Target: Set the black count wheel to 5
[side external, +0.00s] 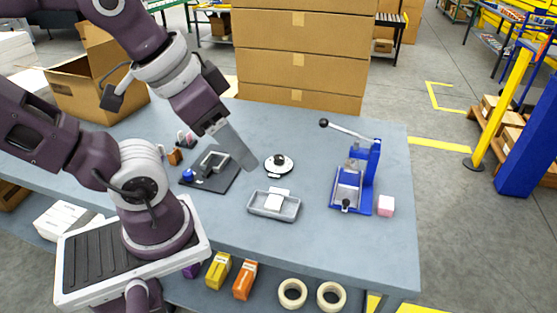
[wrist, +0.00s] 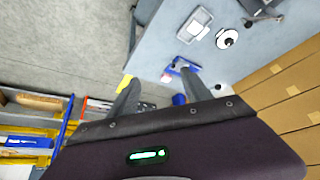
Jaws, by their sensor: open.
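The black count wheel (side external: 280,159) appears to be the small black knob on a round white dial (side external: 287,167), which lies flat mid-table in the side view. In the wrist view the dial (wrist: 221,42) is a white disc with a black centre (wrist: 229,40). Its numbers are too small to read, so I cannot tell its setting. My gripper (side external: 249,164) is in the air, left of the dial in the side view and apart from it. In the wrist view my gripper (wrist: 160,77) has its two fingers spread with nothing between them.
A grey tray (side external: 260,212) with a white piece sits in front of the dial. A blue lever press (side external: 369,185) and a pink block (side external: 386,206) stand to the right. A black fixture plate (side external: 218,185) lies to the left. Stacked cartons (side external: 300,68) stand behind the table.

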